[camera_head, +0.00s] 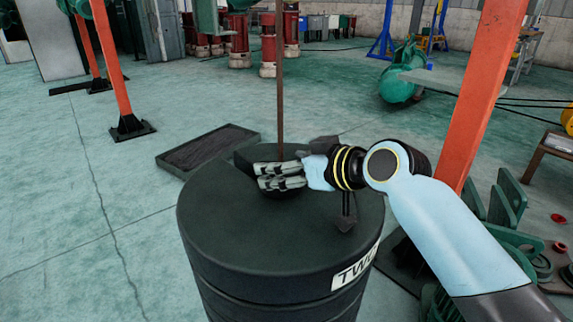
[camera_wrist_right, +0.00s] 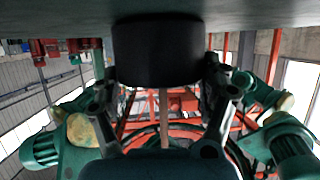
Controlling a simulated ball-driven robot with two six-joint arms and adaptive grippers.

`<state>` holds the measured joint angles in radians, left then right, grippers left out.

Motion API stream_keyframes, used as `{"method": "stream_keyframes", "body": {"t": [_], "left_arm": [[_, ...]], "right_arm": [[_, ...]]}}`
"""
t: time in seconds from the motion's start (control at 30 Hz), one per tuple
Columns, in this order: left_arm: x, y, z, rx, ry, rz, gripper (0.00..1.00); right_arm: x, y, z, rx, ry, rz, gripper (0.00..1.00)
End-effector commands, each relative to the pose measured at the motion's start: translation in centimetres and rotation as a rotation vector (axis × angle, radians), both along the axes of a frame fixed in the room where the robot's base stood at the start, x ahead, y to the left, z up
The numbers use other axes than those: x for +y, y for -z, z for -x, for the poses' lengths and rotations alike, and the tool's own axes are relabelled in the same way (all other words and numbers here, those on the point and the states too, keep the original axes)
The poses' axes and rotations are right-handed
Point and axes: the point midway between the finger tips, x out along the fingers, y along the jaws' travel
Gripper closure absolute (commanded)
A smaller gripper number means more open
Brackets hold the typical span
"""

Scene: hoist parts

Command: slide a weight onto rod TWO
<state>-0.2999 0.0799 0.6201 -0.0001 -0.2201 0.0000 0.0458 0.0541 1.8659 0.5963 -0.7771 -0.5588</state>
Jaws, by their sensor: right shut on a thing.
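A large dark drum (camera_head: 250,235) labelled TWO stands in front of me. A thin brown rod (camera_head: 280,85) rises upright above its top. A dark round weight (camera_head: 250,154) is at the rod's foot; the rod appears to come up out of its top face. My right gripper (camera_head: 280,175) is shut on this weight, its fingers covering much of it. In the right wrist view, which is upside down, the weight (camera_wrist_right: 158,52) sits between the fingers with the rod (camera_wrist_right: 163,105) running from it. I cannot tell whether it rests on the drum. My left gripper is out of view.
A flat dark tray (camera_head: 205,150) lies on the floor behind the drum at left. Orange posts stand at left (camera_head: 107,65) and right (camera_head: 490,90). Dark pieces (camera_head: 345,213) show on the drum by my wrist. Open green floor (camera_head: 70,220) is at left.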

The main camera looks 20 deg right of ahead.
Motion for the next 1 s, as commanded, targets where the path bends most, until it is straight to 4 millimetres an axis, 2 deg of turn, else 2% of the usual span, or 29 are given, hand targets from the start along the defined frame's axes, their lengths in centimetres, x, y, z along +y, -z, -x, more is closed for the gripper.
{"method": "stream_keyframes", "body": {"t": [0.03,0.47,0.5,0.63,0.8,0.83,1.0], "left_arm": [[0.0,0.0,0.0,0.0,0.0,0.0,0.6],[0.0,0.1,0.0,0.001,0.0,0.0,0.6],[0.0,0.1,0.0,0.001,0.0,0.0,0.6],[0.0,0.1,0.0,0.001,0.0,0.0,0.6],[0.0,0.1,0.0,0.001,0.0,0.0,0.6],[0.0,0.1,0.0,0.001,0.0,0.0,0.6],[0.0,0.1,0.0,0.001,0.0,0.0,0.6]], "right_arm": [[0.0,-0.5,-0.2,-0.013,0.002,-0.004,0.79],[0.0,0.1,-0.1,-0.006,0.002,-0.004,0.79],[0.0,0.1,-0.1,-0.005,0.001,-0.005,0.16],[0.0,0.2,-0.1,-0.003,0.001,-0.003,0.0],[0.0,0.3,0.0,-0.001,0.0,-0.002,0.0],[0.0,1.0,0.2,0.014,-0.002,0.002,0.0],[0.0,0.8,0.1,0.009,0.0,0.002,0.0]]}}
